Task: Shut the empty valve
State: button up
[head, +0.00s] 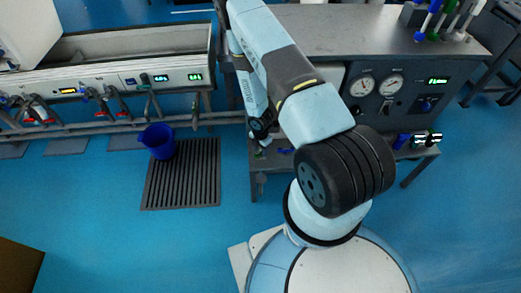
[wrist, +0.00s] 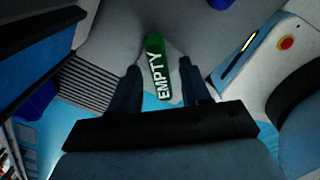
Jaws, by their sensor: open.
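The empty valve's green handle (wrist: 155,62), marked EMPTY in white letters, shows in the middle of the wrist view. My gripper (wrist: 159,75) is open, with one dark finger on each side of the handle. I see a gap on both sides and cannot tell whether either finger touches it. In the head view, my arm hides most of the gripper at the left end of the bench, and a small bit of green (head: 258,154) shows just below it.
A blue bucket (head: 158,143) stands on a dark floor grate (head: 182,178). The bench (head: 340,30) carries gauges (head: 362,85) on its front. A blue part (wrist: 220,4) shows at the wrist view's top edge.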

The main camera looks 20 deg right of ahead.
jog(key=shift+f, duration=0.2)
grip_shut()
dwell(0.4)
